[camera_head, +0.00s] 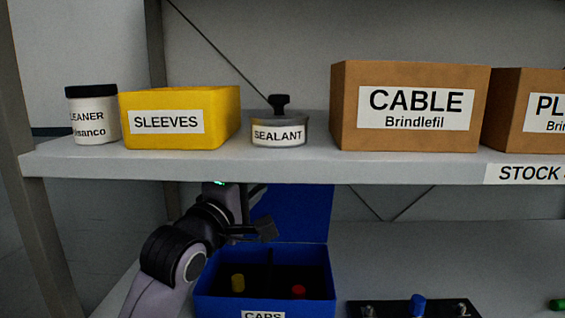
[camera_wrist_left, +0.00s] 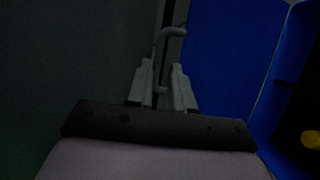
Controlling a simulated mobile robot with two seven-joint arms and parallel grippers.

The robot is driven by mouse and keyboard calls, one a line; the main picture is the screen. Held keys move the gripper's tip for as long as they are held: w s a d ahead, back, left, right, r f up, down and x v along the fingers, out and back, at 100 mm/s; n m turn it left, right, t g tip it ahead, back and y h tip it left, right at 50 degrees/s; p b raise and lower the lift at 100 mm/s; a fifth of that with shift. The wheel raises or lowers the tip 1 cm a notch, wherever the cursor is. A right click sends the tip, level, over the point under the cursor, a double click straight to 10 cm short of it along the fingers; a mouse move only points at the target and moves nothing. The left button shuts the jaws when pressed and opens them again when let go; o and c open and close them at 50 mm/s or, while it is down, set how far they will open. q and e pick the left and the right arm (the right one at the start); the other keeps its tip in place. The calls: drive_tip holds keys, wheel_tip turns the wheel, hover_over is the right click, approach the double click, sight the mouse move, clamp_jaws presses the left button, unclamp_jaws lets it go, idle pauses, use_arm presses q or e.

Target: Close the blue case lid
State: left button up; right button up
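The blue case (camera_head: 326,285) stands on the lower surface, labelled "CAPS", with dark compartments inside. Its blue lid (camera_head: 305,215) stands upright at the back, its upper part hidden by the shelf. In the left wrist view the lid (camera_wrist_left: 228,60) fills the right of centre, and the case interior (camera_wrist_left: 300,110) shows at the right edge. My left gripper (camera_head: 266,229) is above the case's back left part, in front of the lid in the head view. In the left wrist view its fingers (camera_wrist_left: 162,68) are apart with nothing held between them. My right gripper is in neither view.
A shelf (camera_head: 270,168) crosses above the case and holds a cleaner jar (camera_head: 92,115), a yellow sleeves bin (camera_head: 180,118), a sealant tin (camera_head: 279,128) and cardboard boxes (camera_head: 410,108). A black strip with a blue knob (camera_head: 417,304) lies right of the case.

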sight(273, 185)
use_arm(q)
drive_tip(key=shift+p+x, duration=0.85)
drive_tip(key=shift+x, duration=2.65)
drive_tip(key=shift+r, duration=0.15)
clamp_jaws()
